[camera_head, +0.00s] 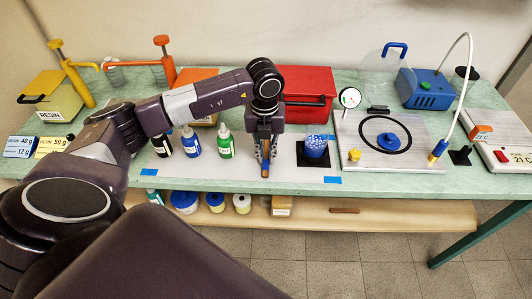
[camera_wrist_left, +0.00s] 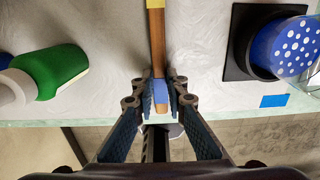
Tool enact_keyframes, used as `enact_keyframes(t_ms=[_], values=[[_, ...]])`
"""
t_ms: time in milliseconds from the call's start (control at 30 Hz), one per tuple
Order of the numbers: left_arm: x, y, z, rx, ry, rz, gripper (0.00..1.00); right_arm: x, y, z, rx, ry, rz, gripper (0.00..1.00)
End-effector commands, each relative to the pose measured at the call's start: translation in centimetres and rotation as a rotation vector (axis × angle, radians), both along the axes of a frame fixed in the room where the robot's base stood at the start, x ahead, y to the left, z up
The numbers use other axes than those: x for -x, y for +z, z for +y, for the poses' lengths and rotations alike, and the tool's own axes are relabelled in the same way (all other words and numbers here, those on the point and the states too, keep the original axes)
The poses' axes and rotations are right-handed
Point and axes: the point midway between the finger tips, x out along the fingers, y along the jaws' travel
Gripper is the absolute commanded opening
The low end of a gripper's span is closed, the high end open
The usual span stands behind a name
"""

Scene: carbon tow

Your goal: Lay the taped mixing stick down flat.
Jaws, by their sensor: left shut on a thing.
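The mixing stick (camera_wrist_left: 157,45) is brown wood with a yellow band at the top edge of the left wrist view. I cannot tell whether the stick touches the bench. My right gripper is not in view.
A blue dotted cup (camera_head: 316,146) stands on a black square pad to the right. A green bottle (camera_head: 225,143) and other bottles stand to the left. A metal plate (camera_head: 352,158) lies farther right. Blue tape pieces (camera_head: 332,180) mark the pale mat (camera_head: 205,175).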

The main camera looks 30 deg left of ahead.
Motion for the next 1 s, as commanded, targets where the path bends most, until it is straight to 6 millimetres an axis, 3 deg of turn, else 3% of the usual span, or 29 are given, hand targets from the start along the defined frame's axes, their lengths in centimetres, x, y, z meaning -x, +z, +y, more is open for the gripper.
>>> enact_keyframes(t_ms=[133, 167, 300, 700, 1000], values=[[0.0, -0.3, 0.0, 0.0, 0.0, 0.0, 0.0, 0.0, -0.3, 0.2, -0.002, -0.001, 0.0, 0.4], [0.0, -0.3, 0.0, 0.0, 0.0, 0.0, 0.13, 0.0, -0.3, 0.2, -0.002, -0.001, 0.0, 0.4], [0.0, -0.2, 0.0, 0.0, 0.0, 0.0, 0.29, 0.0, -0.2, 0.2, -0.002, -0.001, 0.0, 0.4], [-0.1, 0.5, 0.0, 0.0, 0.001, -0.002, 0.3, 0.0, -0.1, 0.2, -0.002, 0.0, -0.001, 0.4], [0.0, 6.4, 0.0, 0.0, -0.001, -0.006, 0.3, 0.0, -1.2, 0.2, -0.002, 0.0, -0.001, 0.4]])
